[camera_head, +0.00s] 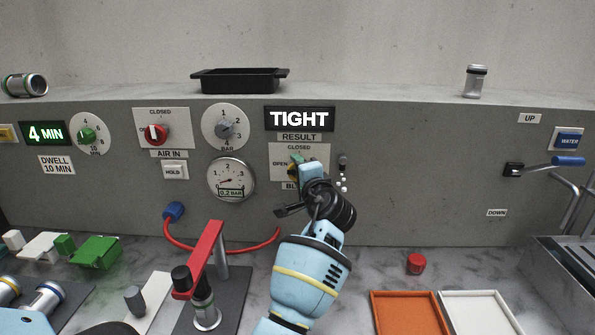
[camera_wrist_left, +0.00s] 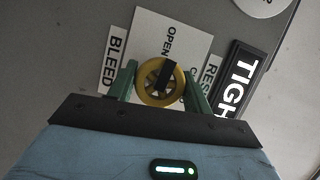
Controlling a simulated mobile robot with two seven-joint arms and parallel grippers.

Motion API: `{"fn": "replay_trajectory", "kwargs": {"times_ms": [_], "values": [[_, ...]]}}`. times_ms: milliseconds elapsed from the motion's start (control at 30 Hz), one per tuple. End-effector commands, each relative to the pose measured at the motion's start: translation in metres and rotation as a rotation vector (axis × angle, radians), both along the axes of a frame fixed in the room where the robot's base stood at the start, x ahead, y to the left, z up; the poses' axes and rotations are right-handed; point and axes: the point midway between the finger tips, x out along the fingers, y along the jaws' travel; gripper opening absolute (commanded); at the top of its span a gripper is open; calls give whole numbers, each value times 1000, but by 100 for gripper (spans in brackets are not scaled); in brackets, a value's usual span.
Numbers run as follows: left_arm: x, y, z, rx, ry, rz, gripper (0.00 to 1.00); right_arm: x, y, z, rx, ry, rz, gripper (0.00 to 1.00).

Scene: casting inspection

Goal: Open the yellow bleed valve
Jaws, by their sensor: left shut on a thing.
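The yellow bleed valve (camera_wrist_left: 143,90) is a small spoked wheel with a black pointer bar, on a white plate (camera_wrist_left: 195,47) marked OPEN and CLOSED. In the left wrist view the bar tilts up and slightly right, nearer OPEN than CLOSED. My left gripper (camera_wrist_left: 160,88) has its green fingers on either side of the wheel, shut on it. In the head view my left gripper (camera_head: 296,168) reaches the panel and hides most of the valve; only a yellow edge (camera_head: 291,172) shows. My right gripper is not in view.
The result display (camera_head: 299,118) reads TIGHT. A gauge (camera_head: 231,181) reads 0.2 bar. The red air-in knob (camera_head: 155,134) is to the left. A red-handled clamp (camera_head: 207,256) stands left of my arm. Orange (camera_head: 407,314) and white trays (camera_head: 480,312) lie front right.

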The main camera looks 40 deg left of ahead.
Motion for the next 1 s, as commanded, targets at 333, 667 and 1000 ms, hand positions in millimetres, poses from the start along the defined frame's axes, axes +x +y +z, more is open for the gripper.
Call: {"fn": "replay_trajectory", "kwargs": {"times_ms": [333, 667, 1000], "values": [[0, 0, -1, -91, -54, 0, 27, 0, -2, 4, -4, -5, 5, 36], [0, 0, -1, -101, -60, 0, 27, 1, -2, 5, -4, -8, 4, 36], [0, 0, -1, -100, -60, 0, 72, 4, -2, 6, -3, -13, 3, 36]]}}
